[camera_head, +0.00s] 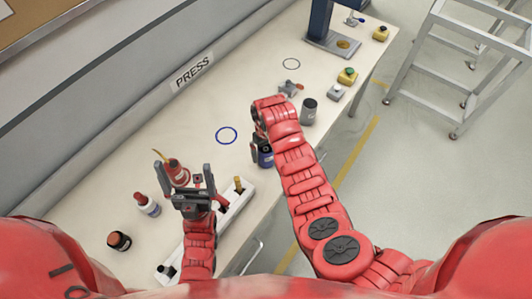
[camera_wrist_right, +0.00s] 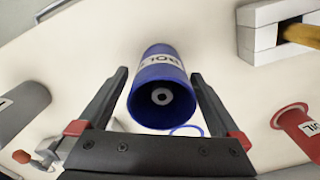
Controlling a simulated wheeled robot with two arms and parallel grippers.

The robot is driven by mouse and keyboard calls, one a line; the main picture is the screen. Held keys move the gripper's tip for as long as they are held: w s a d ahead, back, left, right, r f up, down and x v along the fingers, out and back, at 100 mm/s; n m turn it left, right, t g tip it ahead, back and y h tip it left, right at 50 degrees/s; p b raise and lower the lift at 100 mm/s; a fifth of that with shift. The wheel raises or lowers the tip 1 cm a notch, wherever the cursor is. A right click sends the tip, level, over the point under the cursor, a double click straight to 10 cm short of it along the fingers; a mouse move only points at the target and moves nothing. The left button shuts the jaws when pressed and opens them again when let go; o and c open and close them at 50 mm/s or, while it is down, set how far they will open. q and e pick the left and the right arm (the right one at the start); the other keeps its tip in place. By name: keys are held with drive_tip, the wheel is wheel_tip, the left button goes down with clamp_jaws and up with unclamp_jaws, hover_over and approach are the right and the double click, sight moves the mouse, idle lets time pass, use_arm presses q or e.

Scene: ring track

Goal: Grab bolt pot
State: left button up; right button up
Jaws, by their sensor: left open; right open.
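The bolt pot is a blue cylinder with a white label; in the right wrist view the bolt pot (camera_wrist_right: 160,85) sits in the middle, partly reading "BOL". In the head view the bolt pot (camera_head: 265,158) stands on the bench, partly hidden by my right arm. My right gripper (camera_wrist_right: 158,75) is open, with one finger on each side of the pot; I cannot tell whether they touch it. In the head view the right gripper (camera_head: 257,137) is mostly hidden by its own wrist. My left gripper (camera_head: 190,172) is open, near a red oil can (camera_head: 176,174).
A blue ring mark (camera_head: 227,135) lies on clear bench left of the pot. A grey pot (camera_head: 309,112) stands just right of my right arm.

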sight(266, 158)
drive_tip(key=shift+s+f+p, duration=0.1)
drive_tip(key=shift+f+p, duration=0.45)
drive_tip(key=shift+f, duration=1.25)
drive_tip(key=shift+c, duration=0.3)
drive_tip(key=c, duration=1.3)
drive_tip(key=shift+r, duration=0.2)
